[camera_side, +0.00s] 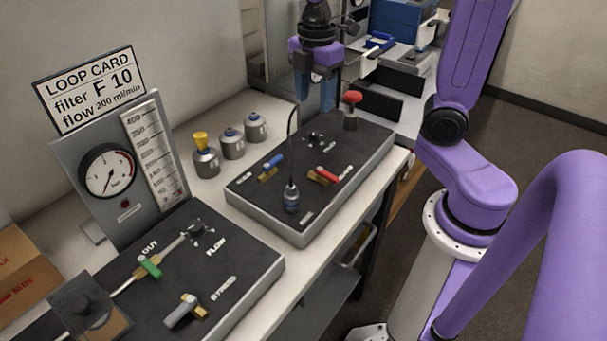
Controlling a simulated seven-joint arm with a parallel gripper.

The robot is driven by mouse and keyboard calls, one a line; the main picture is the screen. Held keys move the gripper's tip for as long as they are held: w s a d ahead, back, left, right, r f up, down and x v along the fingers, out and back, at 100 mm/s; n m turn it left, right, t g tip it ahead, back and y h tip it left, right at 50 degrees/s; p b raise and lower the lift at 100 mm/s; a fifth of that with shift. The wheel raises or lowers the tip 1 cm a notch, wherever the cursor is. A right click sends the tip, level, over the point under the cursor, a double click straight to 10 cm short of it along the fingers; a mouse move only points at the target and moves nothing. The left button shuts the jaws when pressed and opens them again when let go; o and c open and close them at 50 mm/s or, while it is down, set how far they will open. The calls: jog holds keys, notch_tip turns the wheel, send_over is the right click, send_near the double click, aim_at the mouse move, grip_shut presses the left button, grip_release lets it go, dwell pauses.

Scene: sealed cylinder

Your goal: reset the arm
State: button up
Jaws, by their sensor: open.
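My gripper (314,95) hangs at the top middle of the side view, above the far end of the rear black panel (345,150). Its two blue fingers point down and are apart, with nothing seen between them. It is left of a red knob (352,98) on a short grey post. My purple arm fills the right side of the view. Part of the link leading to the gripper is cut off by the top edge.
The rear panel carries a blue lever (272,162), a red lever (327,174) and a dark probe (291,197) on a thin cable. Several small canisters (231,144) stand behind. The front panel (240,262) has a green lever (150,267). A gauge board (112,172) stands upright at left.

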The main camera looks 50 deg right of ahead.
jog(key=s+a+f+m, duration=0.2)
jog(key=s, duration=0.7)
jog(key=s+a+f+m, duration=0.2)
jog(key=s+a+f, duration=0.1)
jog(key=s, duration=0.6)
jog(key=shift+s, duration=0.4)
jog(key=shift+a, duration=0.1)
